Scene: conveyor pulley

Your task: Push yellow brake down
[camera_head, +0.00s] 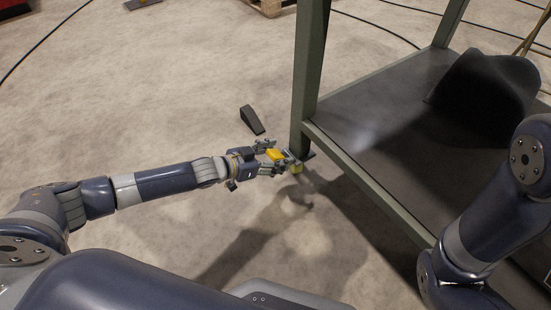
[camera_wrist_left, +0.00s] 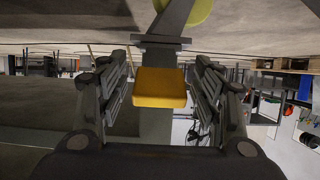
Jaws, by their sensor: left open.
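The yellow brake (camera_head: 276,154) is a small flat pedal low at the foot of the green frame's near leg. In the left wrist view the yellow brake (camera_wrist_left: 160,87) sits in the middle, between the two fingers in the picture, with gaps on both sides. A yellow wheel (camera_wrist_left: 198,10) shows at the top edge of that view. My left gripper (camera_head: 272,159) is open around the pedal area; it also shows in the left wrist view (camera_wrist_left: 161,75). Whether it touches the pedal cannot be told. My right arm shows at the right, but its gripper is out of view.
The green frame's leg (camera_head: 306,75) rises right beside the left gripper. Its dark lower shelf (camera_head: 375,135) fills the right side. A dark wedge (camera_head: 252,119) lies on the floor just behind the gripper. The concrete floor (camera_head: 130,100) to the left is mostly clear.

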